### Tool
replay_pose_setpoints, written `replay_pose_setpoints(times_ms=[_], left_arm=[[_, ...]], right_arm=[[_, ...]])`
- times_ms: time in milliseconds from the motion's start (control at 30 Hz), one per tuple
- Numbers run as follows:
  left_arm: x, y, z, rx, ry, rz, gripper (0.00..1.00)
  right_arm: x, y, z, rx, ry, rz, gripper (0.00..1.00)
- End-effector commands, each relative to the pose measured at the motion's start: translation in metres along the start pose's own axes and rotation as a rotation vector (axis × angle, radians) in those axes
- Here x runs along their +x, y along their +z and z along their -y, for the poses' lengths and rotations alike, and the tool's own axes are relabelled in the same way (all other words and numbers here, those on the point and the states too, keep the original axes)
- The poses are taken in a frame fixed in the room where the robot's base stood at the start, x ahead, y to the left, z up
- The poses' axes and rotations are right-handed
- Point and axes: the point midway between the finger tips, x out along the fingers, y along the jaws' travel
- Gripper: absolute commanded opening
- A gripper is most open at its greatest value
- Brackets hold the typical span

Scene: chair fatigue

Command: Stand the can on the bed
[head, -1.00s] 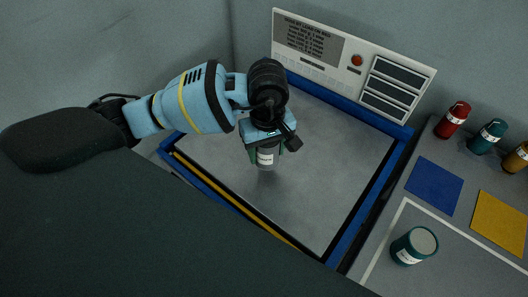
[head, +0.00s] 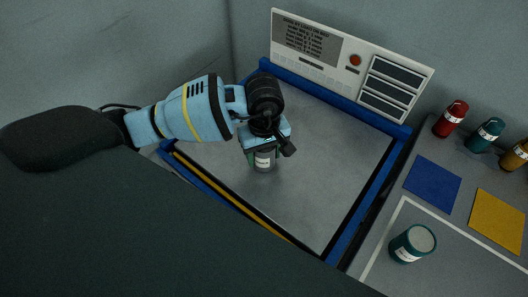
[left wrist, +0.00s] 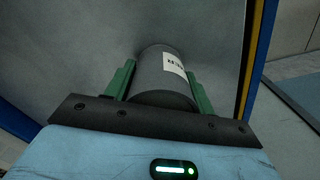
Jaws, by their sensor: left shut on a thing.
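The can (head: 264,161) is dark grey with a white label and is upright over the grey bed (head: 330,170), which has a blue frame. My left gripper (head: 265,150) is shut on the can from above, and the gripper hides the can's upper part. In the left wrist view the can (left wrist: 165,75) sits between the two green fingers (left wrist: 160,88). The can's base is at or very close to the bed surface; I cannot tell whether it touches. My right gripper is not in view.
On the right counter are a teal tin (head: 405,252), a blue square (head: 433,184), a yellow square (head: 497,220), and red (head: 449,120), teal (head: 485,136) and yellow (head: 515,156) bottles. The bed around the can is clear.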

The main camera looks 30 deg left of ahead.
Motion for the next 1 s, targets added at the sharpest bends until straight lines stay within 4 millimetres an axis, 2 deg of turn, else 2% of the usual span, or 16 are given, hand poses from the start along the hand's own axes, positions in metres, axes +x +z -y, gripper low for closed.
replay_pose_setpoints(times_ms=[33, 200, 567, 667, 1000], left_arm=[[0.002, 0.000, 0.000, 0.000, -0.002, 0.001, 0.55], [0.001, 0.000, 0.000, 0.000, -0.001, 0.000, 0.76], [-0.005, 0.000, 0.000, 0.000, 0.001, -0.001, 0.76], [-0.015, -0.001, -0.001, -0.001, 0.002, -0.001, 0.76], [-0.082, -0.001, -0.001, 0.000, 0.003, -0.002, 0.76]], right_arm=[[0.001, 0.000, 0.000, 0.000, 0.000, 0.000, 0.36], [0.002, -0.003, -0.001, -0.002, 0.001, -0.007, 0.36], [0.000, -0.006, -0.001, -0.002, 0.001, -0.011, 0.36], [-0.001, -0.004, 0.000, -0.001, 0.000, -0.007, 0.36], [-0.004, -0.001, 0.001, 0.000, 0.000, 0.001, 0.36]])
